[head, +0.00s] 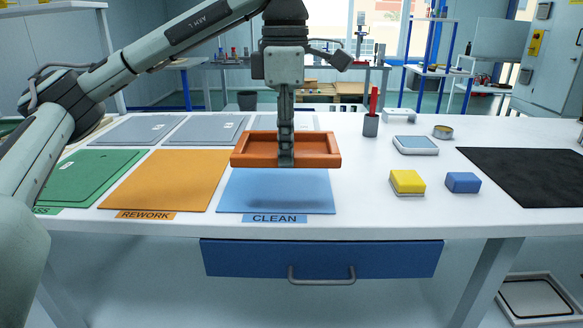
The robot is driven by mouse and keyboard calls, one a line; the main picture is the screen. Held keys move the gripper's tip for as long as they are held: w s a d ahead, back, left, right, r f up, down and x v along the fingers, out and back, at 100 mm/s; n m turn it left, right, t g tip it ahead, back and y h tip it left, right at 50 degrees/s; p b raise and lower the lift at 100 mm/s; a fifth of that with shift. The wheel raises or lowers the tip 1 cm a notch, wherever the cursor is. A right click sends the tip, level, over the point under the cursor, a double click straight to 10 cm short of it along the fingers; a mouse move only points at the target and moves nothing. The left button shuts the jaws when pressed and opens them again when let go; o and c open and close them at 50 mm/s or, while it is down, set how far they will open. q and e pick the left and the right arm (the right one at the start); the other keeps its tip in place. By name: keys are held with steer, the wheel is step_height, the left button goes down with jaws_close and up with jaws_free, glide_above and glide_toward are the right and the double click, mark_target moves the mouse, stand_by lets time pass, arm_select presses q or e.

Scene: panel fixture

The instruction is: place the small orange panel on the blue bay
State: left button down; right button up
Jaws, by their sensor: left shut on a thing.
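The small orange panel (254,150) is a shallow rimmed tray shape, held roughly level in the air. My left gripper (286,160) points straight down and is shut on it, with the fingers over its near middle. The blue bay (275,195) is a flat blue mat with a CLEAN label at its front edge. The panel hangs above the back part of this bay, and a soft shadow lies on the mat below. My right gripper is not in view.
An orange REWORK mat (165,182) and a green mat (85,176) lie to the left, grey mats (207,129) behind. A yellow block (407,181), a blue block (463,182) and a pen cup (370,126) stand to the right, beside a black mat (525,175).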

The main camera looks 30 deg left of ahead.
mark_target(278, 188)
arm_select(q)
steer(key=w+a+f, duration=0.2)
steer(key=w+a+f+b, duration=0.1)
steer(key=w+a+f, duration=0.1)
steer(key=shift+w+a, duration=0.15)
steer(key=shift+a, duration=0.1)
steer(key=w+a+f, duration=0.1)
steer(key=w, duration=0.1)
steer(key=w+a+f, duration=0.1)
steer(key=a, duration=0.1)
steer(key=shift+w+a+f, duration=0.1)
steer(key=shift+w+f, duration=0.25)
steer(key=shift+w, duration=0.05)
steer(key=shift+f, duration=2.05)
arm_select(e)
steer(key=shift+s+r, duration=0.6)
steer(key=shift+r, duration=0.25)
arm_select(q)
steer(key=c, duration=1.5)
jaws_free()
steer(key=shift+c, duration=0.2)
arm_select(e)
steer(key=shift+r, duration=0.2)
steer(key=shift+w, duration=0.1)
